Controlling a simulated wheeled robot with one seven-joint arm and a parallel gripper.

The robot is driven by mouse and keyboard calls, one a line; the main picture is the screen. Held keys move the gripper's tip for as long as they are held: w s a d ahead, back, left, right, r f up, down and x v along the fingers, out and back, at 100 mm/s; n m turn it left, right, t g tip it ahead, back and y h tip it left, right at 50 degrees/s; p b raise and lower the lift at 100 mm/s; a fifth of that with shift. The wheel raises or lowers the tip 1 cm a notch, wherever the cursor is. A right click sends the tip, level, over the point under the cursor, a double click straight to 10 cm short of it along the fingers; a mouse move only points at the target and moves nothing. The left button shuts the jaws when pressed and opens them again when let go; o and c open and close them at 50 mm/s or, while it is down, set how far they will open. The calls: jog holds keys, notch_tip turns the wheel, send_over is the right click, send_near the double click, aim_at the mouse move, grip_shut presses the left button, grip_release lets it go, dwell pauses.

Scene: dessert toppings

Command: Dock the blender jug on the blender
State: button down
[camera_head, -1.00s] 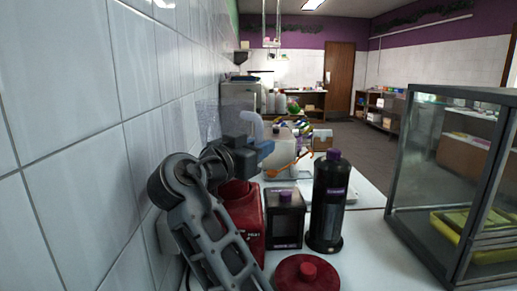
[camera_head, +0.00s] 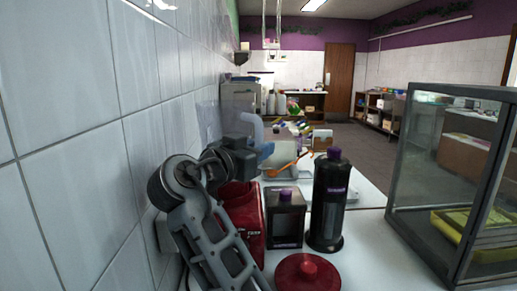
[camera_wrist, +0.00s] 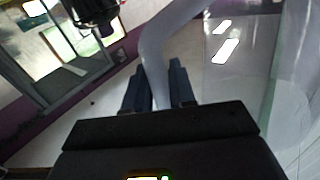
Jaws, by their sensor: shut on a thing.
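The blender jug is clear with a pale grey-blue handle (camera_head: 254,126). Its see-through body (camera_head: 208,118) is faint against the tiled wall in the head view. My gripper (camera_head: 264,150) is shut on the handle and holds the jug up, above and behind the red blender base (camera_head: 250,222). In the wrist view the handle (camera_wrist: 154,48) runs between the fingers (camera_wrist: 160,85), and the clear jug wall (camera_wrist: 255,70) fills the right side. I cannot tell the jug's exact tilt.
A red round lid (camera_head: 307,273) lies at the front of the white counter (camera_head: 370,255). A dark square container (camera_head: 286,218) and a tall black bottle (camera_head: 328,205) stand right of the base. A glass case (camera_head: 450,180) is at right. The tiled wall is close at left.

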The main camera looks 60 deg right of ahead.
jog(key=c, duration=1.3)
grip_release()
jog(key=shift+f, duration=0.1)
jog(key=shift+o, duration=0.4)
jog(key=shift+f, duration=0.15)
